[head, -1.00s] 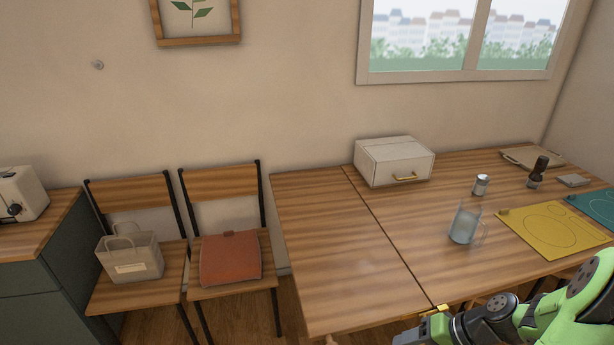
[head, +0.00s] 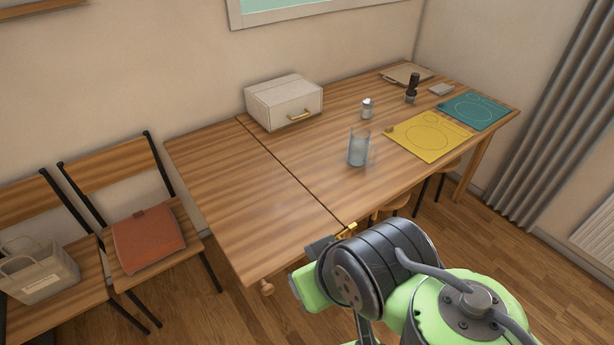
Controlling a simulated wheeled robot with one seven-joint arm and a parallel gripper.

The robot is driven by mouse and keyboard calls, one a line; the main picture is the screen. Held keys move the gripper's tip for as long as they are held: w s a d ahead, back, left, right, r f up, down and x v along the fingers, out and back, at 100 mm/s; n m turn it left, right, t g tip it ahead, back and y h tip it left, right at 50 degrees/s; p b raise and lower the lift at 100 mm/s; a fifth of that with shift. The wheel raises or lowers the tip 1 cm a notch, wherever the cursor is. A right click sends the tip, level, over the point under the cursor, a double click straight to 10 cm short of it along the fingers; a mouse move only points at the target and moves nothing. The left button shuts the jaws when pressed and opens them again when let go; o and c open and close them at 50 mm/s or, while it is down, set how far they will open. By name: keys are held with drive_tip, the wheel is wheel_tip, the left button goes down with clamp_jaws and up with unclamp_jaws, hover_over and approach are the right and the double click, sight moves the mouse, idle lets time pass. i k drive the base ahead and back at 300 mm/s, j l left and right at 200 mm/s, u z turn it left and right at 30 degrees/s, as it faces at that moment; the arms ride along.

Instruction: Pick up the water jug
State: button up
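The water jug (head: 358,148) is a clear, bluish glass vessel standing upright on the wooden table (head: 230,190), right of the table's seam and left of the yellow mat. Its handle is hard to make out now. My green and black arm fills the lower right of the head view, in front of the table's near edge. My gripper's fingers cannot be made out; the arm's bulky links hide that end. The arm is apart from the jug, which stands beyond it on the table.
A white box with a drawer handle (head: 284,103) stands at the back. A shaker (head: 367,107), a dark bottle (head: 411,88), a yellow mat (head: 428,137) and a teal mat (head: 474,110) lie around the jug. The table's left part is bare.

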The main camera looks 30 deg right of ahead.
sight(359, 144)
drive_tip(key=z, duration=1.05)
